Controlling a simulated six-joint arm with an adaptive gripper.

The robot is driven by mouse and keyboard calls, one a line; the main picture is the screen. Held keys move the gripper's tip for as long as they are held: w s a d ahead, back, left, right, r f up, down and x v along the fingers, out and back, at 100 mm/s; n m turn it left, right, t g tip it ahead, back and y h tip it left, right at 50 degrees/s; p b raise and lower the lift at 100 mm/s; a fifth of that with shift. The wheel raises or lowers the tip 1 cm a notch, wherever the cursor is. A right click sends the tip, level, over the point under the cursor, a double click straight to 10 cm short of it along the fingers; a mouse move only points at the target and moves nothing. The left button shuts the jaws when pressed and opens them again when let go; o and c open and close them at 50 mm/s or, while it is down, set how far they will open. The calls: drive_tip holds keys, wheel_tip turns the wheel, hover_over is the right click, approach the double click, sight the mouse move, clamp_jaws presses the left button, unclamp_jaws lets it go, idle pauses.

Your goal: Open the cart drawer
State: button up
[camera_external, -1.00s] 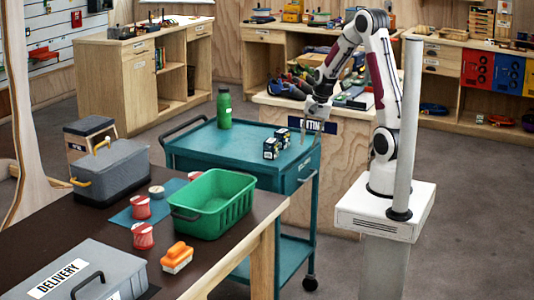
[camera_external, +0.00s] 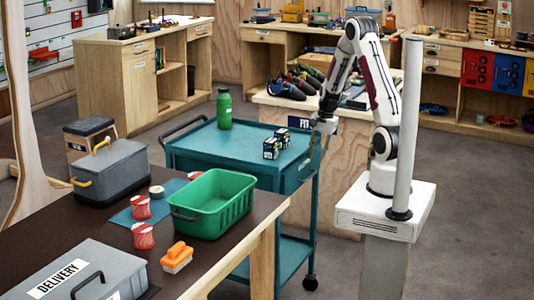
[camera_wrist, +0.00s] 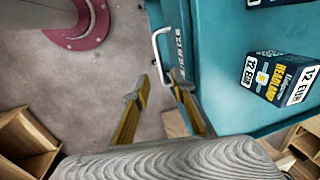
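The teal cart (camera_external: 240,150) stands in the middle of the external view. Its drawer front (camera_external: 299,174) faces right and looks closed. My gripper (camera_external: 316,152) points down beside the cart's right edge, near the drawer. In the wrist view my gripper (camera_wrist: 157,92) is open and empty, with a finger on each side of the handle's near end. I cannot tell whether the handle lies between the fingers in depth or below them.
Two small printed boxes (camera_external: 271,148) and a green bottle (camera_external: 224,108) stand on the cart top. A dark table with a green basket (camera_external: 212,203) is in front at left. A wooden bench with shoes (camera_external: 293,84) is behind.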

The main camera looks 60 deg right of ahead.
sight(312, 175)
drive_tip(key=shift+f, duration=0.2)
drive_tip(key=shift+w+f, duration=0.25)
drive_tip(key=shift+f, duration=0.95)
drive_tip(key=shift+w+f, duration=0.2)
drive_tip(key=shift+f, duration=1)
drive_tip(key=shift+w+f, duration=0.25)
drive_tip(key=shift+f, duration=0.95)
clamp_jaws()
